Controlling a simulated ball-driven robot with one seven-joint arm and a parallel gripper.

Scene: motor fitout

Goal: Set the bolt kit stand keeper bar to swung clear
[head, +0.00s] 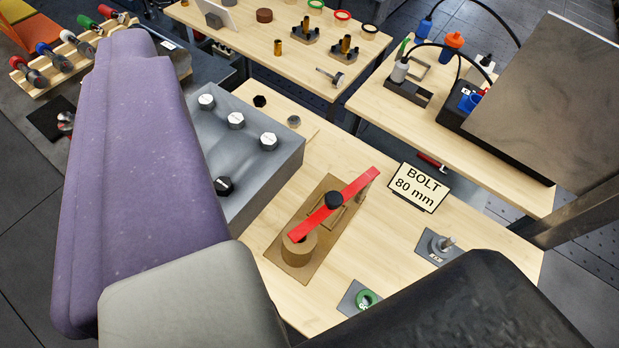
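The bolt kit stand (276,252) is a brown base plate on the light wood table, right of centre. A red keeper bar (352,190) runs diagonally over it, from above a round brown block (299,251) at the near left to a small post (371,178) at the far right. A black round knob (333,200) sits near the bar's middle. The bar lies across the stand's frame (346,217). Parts of my arm fill the left and bottom of the view, with a gap between them and the bar. No gripper fingers can be made out.
A grey block with several hex bolts (248,165) stands left of the stand. A "BOLT 80 mm" sign (419,187) stands to its right. A grey fixture (436,247) and a green ring (366,299) lie nearer.

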